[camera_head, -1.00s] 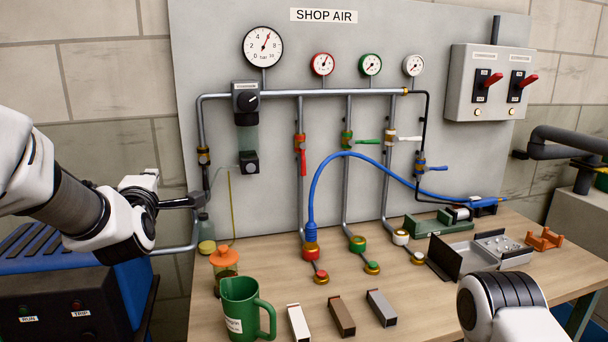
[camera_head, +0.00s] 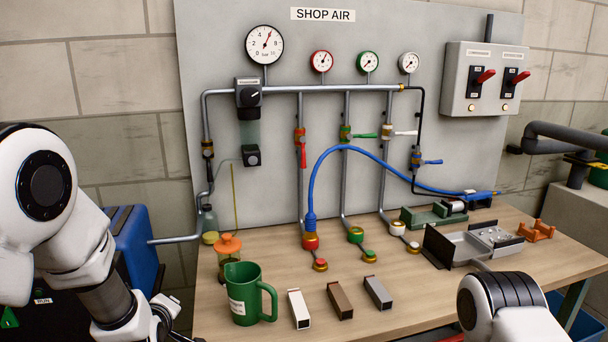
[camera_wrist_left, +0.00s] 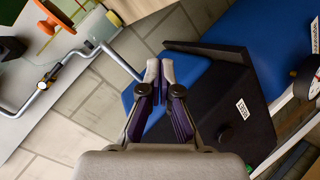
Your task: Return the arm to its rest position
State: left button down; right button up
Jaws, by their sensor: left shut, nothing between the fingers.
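My left arm (camera_head: 75,225) comes in at the left of the head view and bends down in front of the blue machine. My left gripper is at the bottom edge of the head view, mostly cut off. In the left wrist view the left gripper (camera_wrist_left: 161,70) shows its two fingers together, shut and empty, over the blue-and-black machine (camera_wrist_left: 235,115) and the floor. It touches nothing that I can see. A link of my right arm (camera_head: 510,310) shows at the bottom right; the right gripper is out of view.
The bench (camera_head: 415,300) is right of my left arm. On it stand a green jug (camera_head: 242,298), an orange-topped container (camera_head: 228,258) and several small blocks (camera_head: 340,300). The blue hose (camera_head: 318,175) arches before the panel (camera_head: 300,60). The blue machine (camera_head: 135,245) is close to my left arm.

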pick_arm(q)
jog(key=s+f+m+g, duration=0.4)
jog(key=s+f, duration=0.4)
jog(key=f, duration=0.6)
jog(key=s+d+f+m+g+h, duration=0.1)
jog(key=s+f+m+g, duration=0.1)
jog(key=s+f, duration=0.3)
jog(key=s+d+f+m+g, duration=0.1)
jog(key=s+f+m+g, duration=0.2)
jog(key=s, duration=1.1)
jog(key=s+d+f+m+g+h, duration=0.1)
jog(key=s+f+m+g, duration=0.1)
jog(key=s+f, duration=0.6)
jog(key=shift+s+m+g+h, duration=0.3)
jog(key=shift+s+m+g, duration=0.15)
jog(key=shift+s, duration=0.2)
